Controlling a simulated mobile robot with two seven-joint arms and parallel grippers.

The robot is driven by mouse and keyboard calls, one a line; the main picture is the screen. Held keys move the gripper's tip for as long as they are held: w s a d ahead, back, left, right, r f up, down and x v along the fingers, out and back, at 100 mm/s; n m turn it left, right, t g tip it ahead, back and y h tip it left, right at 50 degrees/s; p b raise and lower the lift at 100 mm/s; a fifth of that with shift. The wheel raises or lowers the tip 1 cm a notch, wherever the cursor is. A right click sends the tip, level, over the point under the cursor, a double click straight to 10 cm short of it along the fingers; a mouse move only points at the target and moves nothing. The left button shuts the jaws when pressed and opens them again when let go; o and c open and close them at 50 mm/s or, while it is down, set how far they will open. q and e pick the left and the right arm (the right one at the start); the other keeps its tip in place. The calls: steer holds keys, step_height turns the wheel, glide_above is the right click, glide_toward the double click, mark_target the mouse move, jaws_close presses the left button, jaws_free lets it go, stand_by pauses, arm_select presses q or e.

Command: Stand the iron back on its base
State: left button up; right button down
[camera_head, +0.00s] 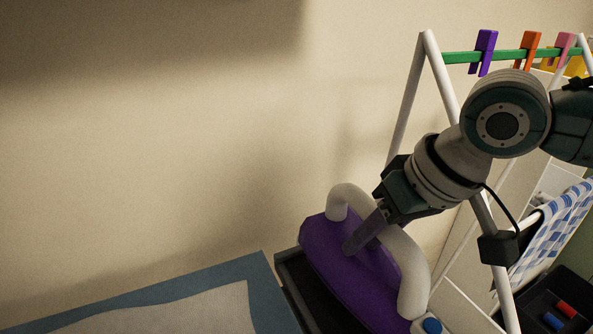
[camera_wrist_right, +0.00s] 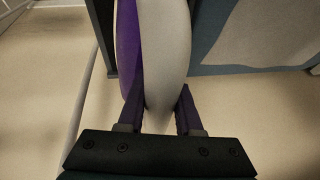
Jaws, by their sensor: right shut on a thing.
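The iron (camera_head: 322,252) has a purple body and a thick white handle (camera_head: 412,275). It is at the lower middle of the head view, at a slant over a dark tray-like base (camera_head: 290,275). Whether it touches that base I cannot tell. My right gripper (camera_head: 367,231) is shut on the iron's handle, reaching in from the upper right. In the right wrist view, the white handle (camera_wrist_right: 165,45) lies between the two fingers (camera_wrist_right: 162,98), with purple body beside it. The iron's underside is hidden. My left gripper is not in view.
A blue-edged board with a pale top (camera_head: 265,295) is at the lower left, beside the base. A white drying rack (camera_head: 408,95) with coloured pegs on a green bar stands close on the right. A black tray (camera_head: 572,290) holds small coloured items. The wall behind is bare.

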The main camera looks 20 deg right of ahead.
mark_target(368, 257)
steer(key=shift+w+f+b, duration=0.15)
steer(key=shift+f+b, duration=0.15)
steer(key=shift+f, duration=1.55)
steer(key=shift+f, duration=0.1)
steer(key=c, duration=0.6)
jaws_free()
steer(key=shift+f, duration=0.15)
